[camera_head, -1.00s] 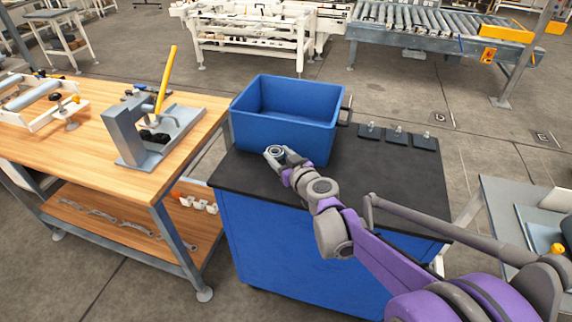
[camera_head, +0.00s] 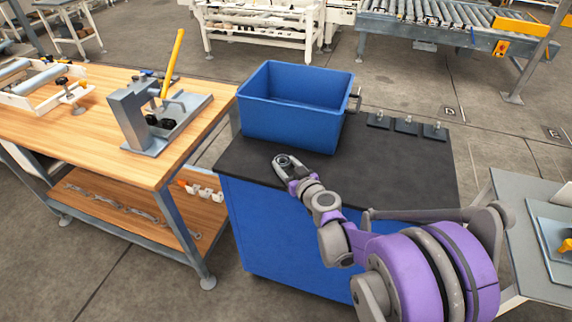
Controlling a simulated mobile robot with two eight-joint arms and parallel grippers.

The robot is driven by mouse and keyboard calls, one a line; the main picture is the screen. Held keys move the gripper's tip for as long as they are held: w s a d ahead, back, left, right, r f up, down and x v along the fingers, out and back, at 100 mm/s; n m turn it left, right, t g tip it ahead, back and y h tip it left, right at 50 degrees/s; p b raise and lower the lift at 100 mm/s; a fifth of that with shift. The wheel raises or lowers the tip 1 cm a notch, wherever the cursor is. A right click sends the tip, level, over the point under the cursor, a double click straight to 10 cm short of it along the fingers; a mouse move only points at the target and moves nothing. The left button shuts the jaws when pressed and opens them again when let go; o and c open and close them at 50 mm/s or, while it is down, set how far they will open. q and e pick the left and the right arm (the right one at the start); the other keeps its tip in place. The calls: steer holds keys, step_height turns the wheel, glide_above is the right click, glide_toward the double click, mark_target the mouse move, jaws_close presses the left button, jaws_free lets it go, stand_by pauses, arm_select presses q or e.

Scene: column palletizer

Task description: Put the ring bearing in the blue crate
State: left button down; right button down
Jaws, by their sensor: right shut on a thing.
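The blue crate (camera_head: 290,122) stands upright and open-topped at the back of the black top of a blue cabinet. My right gripper (camera_head: 285,161) is over the black top, in front of the crate and apart from it. It is shut on the ring bearing (camera_head: 288,160), a small grey ring between the fingertips. The fingers hide part of the ring. My left gripper is out of view.
The black cabinet top (camera_head: 390,165) is mostly clear, with several small dark clamp plates (camera_head: 405,126) at its back right. A wooden workbench (camera_head: 80,125) with a yellow-handled press (camera_head: 148,117) stands to the left. A grey table (camera_head: 525,200) is at right.

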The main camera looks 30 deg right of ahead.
steer(key=shift+c, duration=1.1)
jaws_free()
steer(key=shift+f, duration=0.1)
